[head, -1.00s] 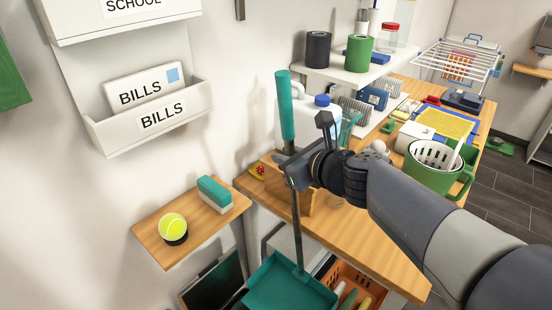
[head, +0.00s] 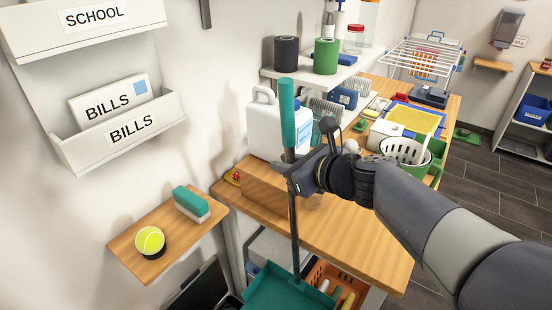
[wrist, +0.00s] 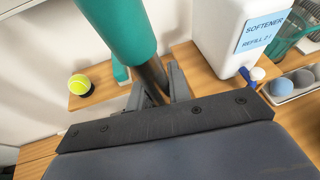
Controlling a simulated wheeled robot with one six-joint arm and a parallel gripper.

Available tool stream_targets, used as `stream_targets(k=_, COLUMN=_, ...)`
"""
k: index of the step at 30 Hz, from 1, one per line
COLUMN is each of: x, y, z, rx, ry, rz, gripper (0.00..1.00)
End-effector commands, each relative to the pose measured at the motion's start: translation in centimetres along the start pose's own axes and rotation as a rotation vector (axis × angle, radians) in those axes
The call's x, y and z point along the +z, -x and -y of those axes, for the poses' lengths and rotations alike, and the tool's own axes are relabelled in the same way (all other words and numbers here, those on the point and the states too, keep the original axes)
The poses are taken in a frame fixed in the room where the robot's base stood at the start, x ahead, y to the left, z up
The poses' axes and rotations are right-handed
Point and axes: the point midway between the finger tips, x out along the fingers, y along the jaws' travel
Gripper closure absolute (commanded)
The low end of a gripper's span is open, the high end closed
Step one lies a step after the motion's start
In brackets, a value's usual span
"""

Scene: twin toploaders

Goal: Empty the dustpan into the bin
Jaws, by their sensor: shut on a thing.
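The dustpan has a teal pan (head: 290,292), a dark pole and a teal grip (head: 287,100). It hangs upright from my gripper (head: 296,184), which is shut on the pole just below the grip. The wrist view also shows the teal grip (wrist: 115,30) and my gripper's fingers (wrist: 163,88) around the dark pole. The pan is low, in front of the table's near edge, and is cut off by the bottom of the head view. I cannot tell what lies in it. I cannot make out the bin for certain.
A small wall shelf (head: 130,262) at left holds a tennis ball (head: 150,240) and a teal-and-white block (head: 190,204). The wooden table (head: 345,240) carries a white softener jug (head: 270,128) and a green basket (head: 437,150). An orange crate (head: 325,275) stands below the table.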

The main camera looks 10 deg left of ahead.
Motion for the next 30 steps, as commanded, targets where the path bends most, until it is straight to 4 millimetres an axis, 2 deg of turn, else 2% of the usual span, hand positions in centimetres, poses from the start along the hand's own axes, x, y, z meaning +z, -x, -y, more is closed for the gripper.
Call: stream_targets(k=30, x=-3.8, y=10.6, z=2.1, rx=-0.006, ry=0.002, rz=0.000, gripper=1.00)
